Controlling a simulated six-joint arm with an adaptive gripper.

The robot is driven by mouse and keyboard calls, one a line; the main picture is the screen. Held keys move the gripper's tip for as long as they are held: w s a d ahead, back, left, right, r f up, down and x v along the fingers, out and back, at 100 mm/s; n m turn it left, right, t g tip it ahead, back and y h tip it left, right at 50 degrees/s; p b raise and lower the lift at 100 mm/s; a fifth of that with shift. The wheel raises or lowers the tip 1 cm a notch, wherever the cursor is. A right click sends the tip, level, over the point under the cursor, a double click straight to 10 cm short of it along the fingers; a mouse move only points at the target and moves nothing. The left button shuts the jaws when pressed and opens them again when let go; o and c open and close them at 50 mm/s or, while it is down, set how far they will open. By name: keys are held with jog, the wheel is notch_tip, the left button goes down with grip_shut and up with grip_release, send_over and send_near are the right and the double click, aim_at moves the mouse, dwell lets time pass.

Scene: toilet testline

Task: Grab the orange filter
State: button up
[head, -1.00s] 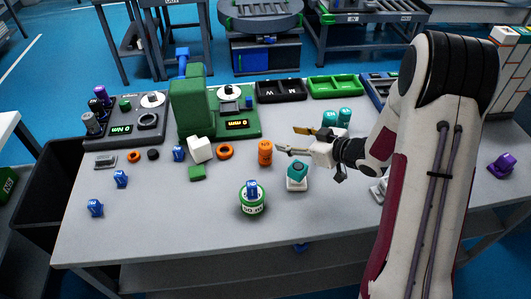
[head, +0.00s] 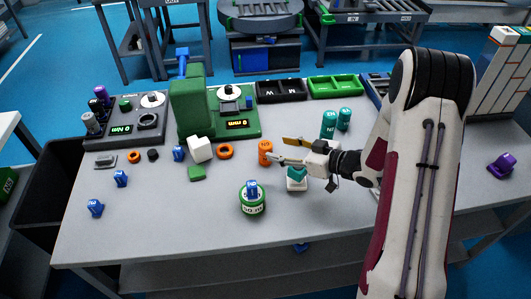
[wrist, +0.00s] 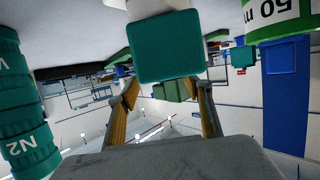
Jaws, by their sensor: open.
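An orange cylinder (head: 265,151), which looks like the orange filter, stands upright on the grey table in the head view. My gripper (head: 277,149) is open just right of it, with its fingertips at or near its side. I cannot tell whether they touch it or are around it. The gripper (wrist: 165,92) also shows in the wrist view with its two fingers apart. No orange shows between them there.
A teal block (head: 297,172) on a white base stands under my gripper. Two teal cylinders (head: 329,124) stand behind it. A green-and-white round weight (head: 252,201) with a blue part is in front. An orange ring (head: 224,152) and white cube (head: 200,149) lie left.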

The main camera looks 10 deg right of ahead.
aim_at(268, 145)
jog(key=shift+w+a+f, duration=0.2)
jog(key=shift+w+a, duration=0.25)
jog(key=shift+x, duration=2.6)
jog(key=shift+a+r, duration=0.15)
jog(key=c, duration=1.3)
